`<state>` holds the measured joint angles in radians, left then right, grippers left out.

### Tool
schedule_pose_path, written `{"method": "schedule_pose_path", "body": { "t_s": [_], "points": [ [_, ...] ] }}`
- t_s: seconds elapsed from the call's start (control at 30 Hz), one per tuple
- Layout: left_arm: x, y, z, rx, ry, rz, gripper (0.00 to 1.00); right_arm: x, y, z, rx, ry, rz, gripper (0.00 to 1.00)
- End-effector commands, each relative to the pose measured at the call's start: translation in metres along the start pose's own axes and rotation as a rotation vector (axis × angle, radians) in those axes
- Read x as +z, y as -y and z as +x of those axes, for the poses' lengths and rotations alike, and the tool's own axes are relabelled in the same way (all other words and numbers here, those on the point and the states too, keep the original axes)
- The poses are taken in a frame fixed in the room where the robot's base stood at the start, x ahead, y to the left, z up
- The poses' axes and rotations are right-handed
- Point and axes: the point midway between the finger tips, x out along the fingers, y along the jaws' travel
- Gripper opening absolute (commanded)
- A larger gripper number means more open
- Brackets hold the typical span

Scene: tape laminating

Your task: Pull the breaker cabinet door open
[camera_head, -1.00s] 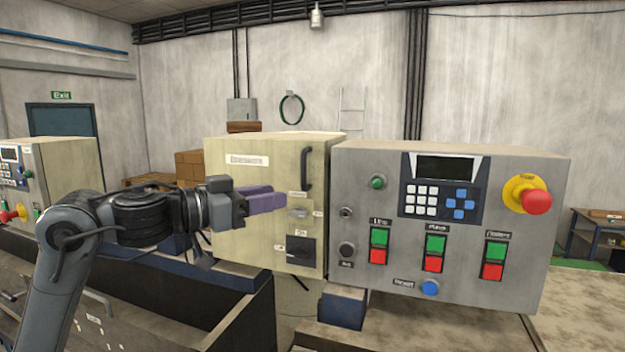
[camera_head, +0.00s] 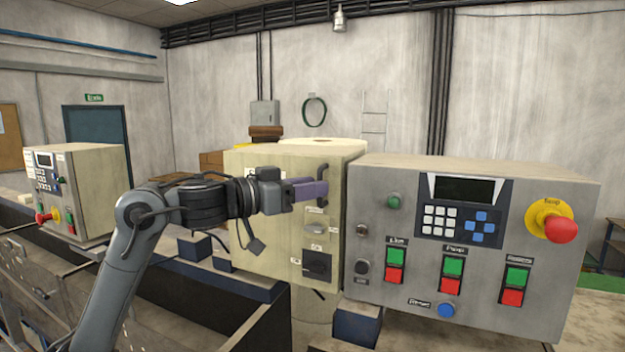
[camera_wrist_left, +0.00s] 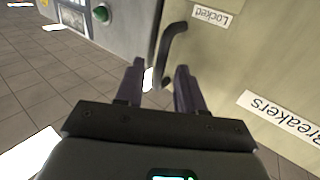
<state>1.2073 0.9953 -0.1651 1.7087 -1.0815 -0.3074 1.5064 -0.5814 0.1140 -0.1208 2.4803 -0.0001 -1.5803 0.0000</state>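The cream breaker cabinet (camera_head: 270,262) stands at the middle of the head view, its door looking shut. A dark vertical bar handle (camera_head: 322,178) is near the door's right edge; it also shows in the left wrist view (camera_wrist_left: 172,48). My left gripper (camera_head: 312,189) is at the handle's height, its purple fingers overlapping the handle in the head view. Contact cannot be told. My right gripper is not in view.
A grey control panel (camera_head: 408,290) with buttons and a red emergency knob (camera_head: 561,229) stands close on the cabinet's right. Below the handle are a light latch (camera_head: 316,228) and a black rotary switch (camera_head: 317,265). Another control box (camera_head: 95,190) is at the far left.

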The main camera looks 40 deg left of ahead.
Motion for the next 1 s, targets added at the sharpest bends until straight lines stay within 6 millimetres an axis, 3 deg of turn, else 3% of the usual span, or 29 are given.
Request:
{"method": "schedule_pose_path", "body": {
  "t_s": [0.13,0.47,0.73,1.0],
  "points": [
    [0.0001,-0.0001,0.0094,-0.001,0.002,0.000,0.38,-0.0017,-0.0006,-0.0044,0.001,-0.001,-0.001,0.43],
    [0.0010,0.0000,0.0117,-0.001,0.001,0.001,0.38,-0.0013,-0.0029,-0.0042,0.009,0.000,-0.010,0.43],
    [0.0009,-0.0001,0.0116,-0.001,0.001,0.001,0.00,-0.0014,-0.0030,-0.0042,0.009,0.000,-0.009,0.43],
    [0.0008,-0.0001,0.0115,-0.001,0.001,0.001,0.00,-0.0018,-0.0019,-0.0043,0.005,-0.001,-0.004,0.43]
  ]
}}
